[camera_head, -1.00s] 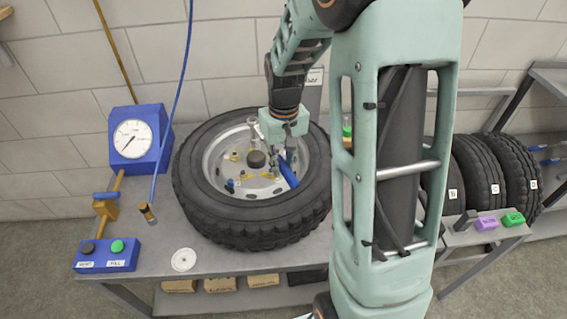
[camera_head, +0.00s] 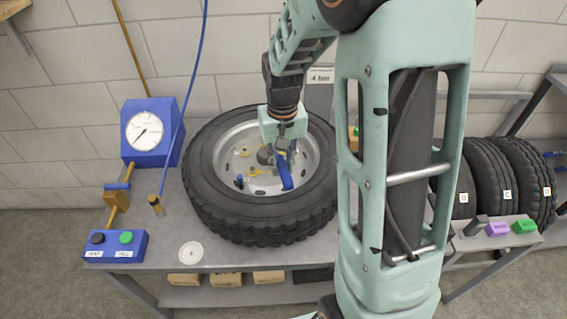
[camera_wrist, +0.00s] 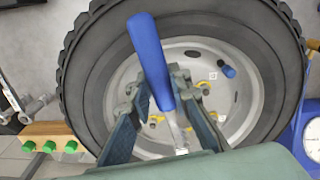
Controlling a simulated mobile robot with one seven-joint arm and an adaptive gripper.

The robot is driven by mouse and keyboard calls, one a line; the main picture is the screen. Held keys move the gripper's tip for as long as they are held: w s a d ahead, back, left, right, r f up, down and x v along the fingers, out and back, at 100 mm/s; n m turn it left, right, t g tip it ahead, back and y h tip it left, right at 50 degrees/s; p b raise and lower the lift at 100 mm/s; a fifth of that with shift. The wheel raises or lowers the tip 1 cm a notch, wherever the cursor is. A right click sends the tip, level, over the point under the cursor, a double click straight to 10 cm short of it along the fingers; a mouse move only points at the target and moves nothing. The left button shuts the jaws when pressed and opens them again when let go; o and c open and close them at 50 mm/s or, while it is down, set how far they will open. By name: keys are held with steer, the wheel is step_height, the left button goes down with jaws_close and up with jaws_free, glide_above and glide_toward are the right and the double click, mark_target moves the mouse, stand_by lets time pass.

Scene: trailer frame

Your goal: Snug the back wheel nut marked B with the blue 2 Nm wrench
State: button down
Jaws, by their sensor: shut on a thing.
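My gripper (camera_head: 282,150) is shut on the blue wrench (camera_head: 286,174), over the right part of the wheel's pale rim (camera_head: 218,160). In the wrist view, the wrench's blue handle (camera_wrist: 149,50) slants up between my fingers (camera_wrist: 168,105), and its metal shaft runs down toward the hub. The wheel lies flat on the bench, inside its black tire (camera_head: 225,212). Yellow nuts (camera_head: 256,171) show around the hub. A small blue-topped piece (camera_head: 239,181) stands on the rim. My gripper hides the back of the hub. I cannot read the letter B or tell whether the wrench touches a nut.
A blue gauge box (camera_head: 150,130) and a button box (camera_head: 115,246) stand left on the bench. A white disc (camera_head: 191,252) lies at the front. Upright tires (camera_head: 492,175) and purple and green blocks (camera_head: 497,229) are right. A blue hose hangs near the wheel's left.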

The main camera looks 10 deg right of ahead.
steer(key=shift+a, duration=0.15)
steer(key=shift+w+d+n, duration=0.1)
steer(key=shift+d+n, duration=0.7)
steer(key=shift+d, duration=0.7)
steer(key=c, duration=2.3)
jaws_free()
jaws_close()
steer(key=shift+r, duration=0.25)
steer(key=shift+r, duration=0.4)
steer(key=shift+r+p, duration=0.45)
steer(key=shift+p, duration=0.05)
